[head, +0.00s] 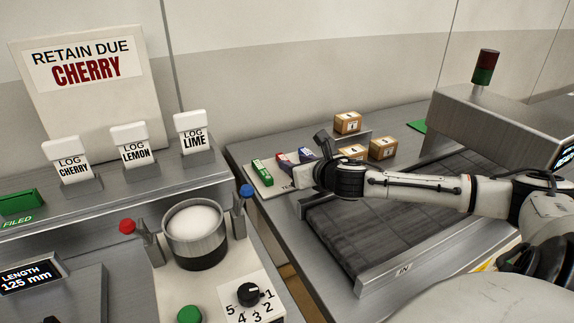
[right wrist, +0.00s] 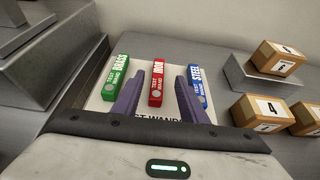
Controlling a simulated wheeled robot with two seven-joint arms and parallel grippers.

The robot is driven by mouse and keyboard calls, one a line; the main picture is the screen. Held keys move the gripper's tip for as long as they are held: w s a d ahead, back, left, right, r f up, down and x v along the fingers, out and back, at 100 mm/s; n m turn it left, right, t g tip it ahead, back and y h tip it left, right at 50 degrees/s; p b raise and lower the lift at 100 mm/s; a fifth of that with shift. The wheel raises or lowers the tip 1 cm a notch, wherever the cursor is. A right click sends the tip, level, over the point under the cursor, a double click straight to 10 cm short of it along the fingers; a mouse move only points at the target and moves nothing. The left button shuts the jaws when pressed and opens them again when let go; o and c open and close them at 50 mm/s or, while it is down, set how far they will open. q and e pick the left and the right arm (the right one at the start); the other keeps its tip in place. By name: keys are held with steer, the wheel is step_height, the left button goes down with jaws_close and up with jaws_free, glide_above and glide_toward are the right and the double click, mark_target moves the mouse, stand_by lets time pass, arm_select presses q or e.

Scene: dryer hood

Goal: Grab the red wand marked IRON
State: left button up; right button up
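The red wand marked IRON (right wrist: 157,82) lies in the middle of a pale board (right wrist: 98,102) in the right wrist view, between a green wand marked BRASS (right wrist: 117,78) and a blue wand marked STEEL (right wrist: 196,85). In the head view the red wand (head: 284,161) shows partly, left of my gripper. My right gripper (right wrist: 157,88) is open, its two purple fingers apart on either side of the red wand's near part. My left gripper is not in view.
Small numbered boxes (head: 383,148) stand right of the wands, one (head: 347,122) on a raised block. A dark conveyor (head: 385,225) runs beneath my right arm. A white-filled pot (head: 194,235) and LOG tags (head: 131,145) stand at the left.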

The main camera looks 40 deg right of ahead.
mark_target(284, 158)
steer(key=shift+a+x, duration=0.2)
steer(key=shift+x, duration=2.95)
steer(key=shift+w+r, duration=0.15)
jaws_close()
